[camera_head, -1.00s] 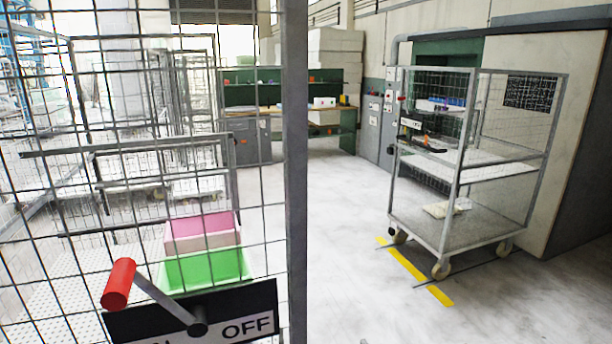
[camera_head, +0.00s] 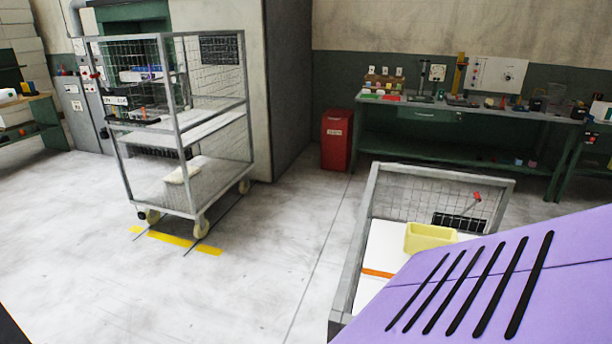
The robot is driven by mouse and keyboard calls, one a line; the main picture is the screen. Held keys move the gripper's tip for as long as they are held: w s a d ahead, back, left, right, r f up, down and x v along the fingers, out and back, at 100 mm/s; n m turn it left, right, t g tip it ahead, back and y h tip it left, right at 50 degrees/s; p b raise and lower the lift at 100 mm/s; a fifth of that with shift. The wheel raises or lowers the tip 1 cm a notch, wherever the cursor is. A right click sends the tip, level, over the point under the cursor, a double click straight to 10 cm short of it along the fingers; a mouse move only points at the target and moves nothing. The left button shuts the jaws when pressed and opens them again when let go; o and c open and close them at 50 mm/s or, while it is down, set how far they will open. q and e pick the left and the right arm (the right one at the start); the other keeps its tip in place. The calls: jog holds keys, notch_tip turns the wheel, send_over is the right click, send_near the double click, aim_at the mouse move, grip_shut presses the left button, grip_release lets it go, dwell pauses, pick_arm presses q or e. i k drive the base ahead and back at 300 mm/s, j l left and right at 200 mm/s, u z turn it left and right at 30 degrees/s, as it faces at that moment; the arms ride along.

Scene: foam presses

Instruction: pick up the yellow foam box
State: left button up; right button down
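A pale yellow open box (camera_head: 430,237) sits on a white surface inside a grey wire-mesh enclosure at the lower right. Its lower right part is near the edge of a large purple panel, which covers part of the enclosure. Neither of my grippers is in view, and nothing is seen touching the box.
A purple panel with black slots (camera_head: 430,285) fills the lower right. A wheeled mesh cage trolley (camera_head: 180,207) stands left of centre over yellow floor marks. A red bin (camera_head: 336,140) and a green workbench (camera_head: 470,150) stand along the back wall. The floor between trolley and enclosure is clear.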

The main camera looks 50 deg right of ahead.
aim_at(419, 237)
jog(key=z, duration=2.6)
jog(key=l+z, duration=0.25)
jog(key=i+l+z, duration=0.15)
jog(key=l, duration=0.25)
jog(key=i+l+z, duration=0.1)
jog(key=l, duration=0.25)
jog(key=i+l+z, duration=0.15)
jog(key=l, duration=0.25)
jog(key=i+l+z, duration=0.3)
jog(key=i+l, duration=0.15)
jog(key=i+l+z, duration=0.25)
jog(key=i, duration=0.25)
jog(key=i+u, duration=0.2)
jog(key=i, duration=0.3)
jog(key=i+l+u, duration=0.2)
jog(key=i, duration=0.3)
jog(key=i+l+u, duration=0.2)
jog(key=i, duration=0.3)
jog(key=i+j+u, duration=0.1)
jog(key=i+u, duration=0.6)
jog(key=u, duration=0.2)
jog(key=i+l+u, duration=0.15)
jog(key=i+u, duration=0.3)
jog(key=k, duration=0.1)
